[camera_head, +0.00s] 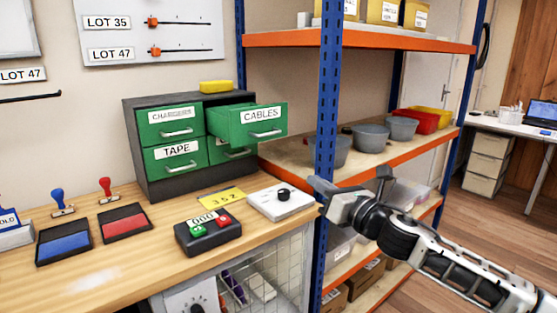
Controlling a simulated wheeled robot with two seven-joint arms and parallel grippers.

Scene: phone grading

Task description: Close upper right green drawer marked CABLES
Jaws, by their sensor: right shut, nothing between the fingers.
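The upper right green drawer marked CABLES (259,121) sticks out open from the dark grey drawer cabinet (142,166) on the wooden bench. The CHARGERS drawer (170,122) and the TAPE drawer (176,158) sit flush beside and below it. The lower right drawer (218,153) is partly hidden under the open one. My right gripper (322,187) is shut and empty, to the right of and lower than the open drawer, apart from it, by the blue rack post. My left gripper is not in view.
A blue rack post (326,110) stands right of the drawer. A white box with a black knob (280,203), a dark button box (208,233) and a yellow card (222,198) lie on the bench before the cabinet. Stamps and ink pads are at left.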

